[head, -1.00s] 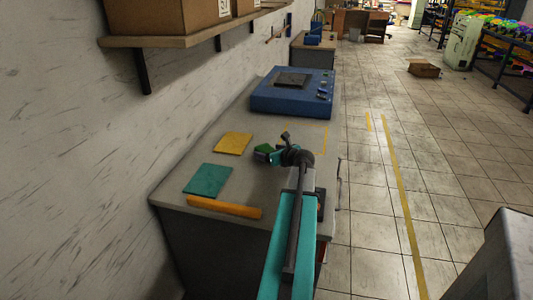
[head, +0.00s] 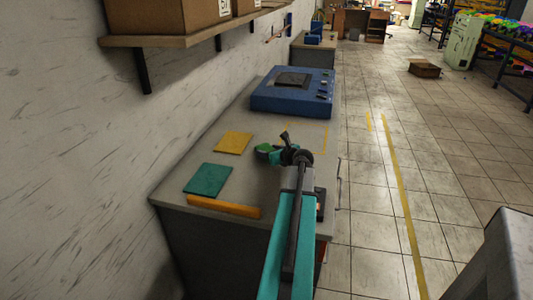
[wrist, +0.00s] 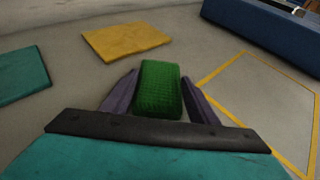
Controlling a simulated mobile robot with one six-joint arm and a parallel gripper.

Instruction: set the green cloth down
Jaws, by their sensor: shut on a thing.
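The green cloth (wrist: 159,88) is a bright green, folded block of fabric between the two dark fingers of my gripper (wrist: 160,98) in the wrist view. My gripper is shut on it. In the head view the green cloth (head: 265,148) shows as a small patch at the end of my gripper (head: 268,152), over the grey workbench (head: 240,180). I cannot tell whether the cloth touches the bench top.
A yellow square (head: 233,142) and a teal square (head: 208,179) lie flat on the bench to the left. An orange bar (head: 224,207) lies along the near edge. A blue machine (head: 292,92) stands behind. A yellow outlined area (wrist: 262,100) is right of the gripper.

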